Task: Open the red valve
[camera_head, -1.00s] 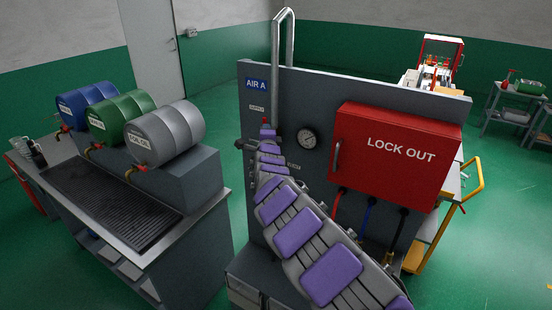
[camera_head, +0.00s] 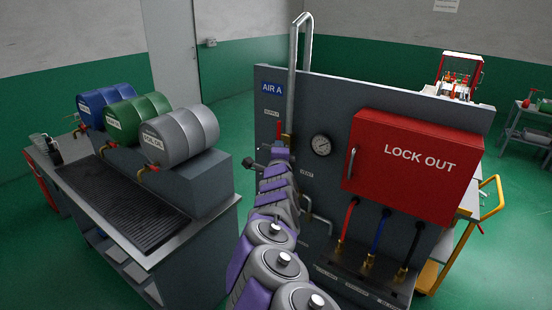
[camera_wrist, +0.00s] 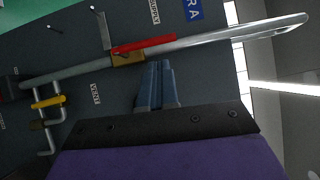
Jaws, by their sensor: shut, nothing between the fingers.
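The red valve has a red lever handle (camera_wrist: 145,45) on a brass body (camera_wrist: 127,59), fitted on a grey metal pipe (camera_wrist: 215,37) in the wrist view. The lever lies roughly in line with the pipe. My gripper (camera_wrist: 158,65) is shut and empty. Its blue fingers are close together, with their tips just below the lever in the picture; I cannot tell whether they touch it.
A yellow-handled valve (camera_wrist: 48,101) sits on lower piping in the wrist view. The grey panel (camera_head: 400,105) carries a gauge (camera_head: 321,145) and a red LOCK OUT box (camera_head: 415,165). A bench (camera_head: 150,250) with several drums stands to the left.

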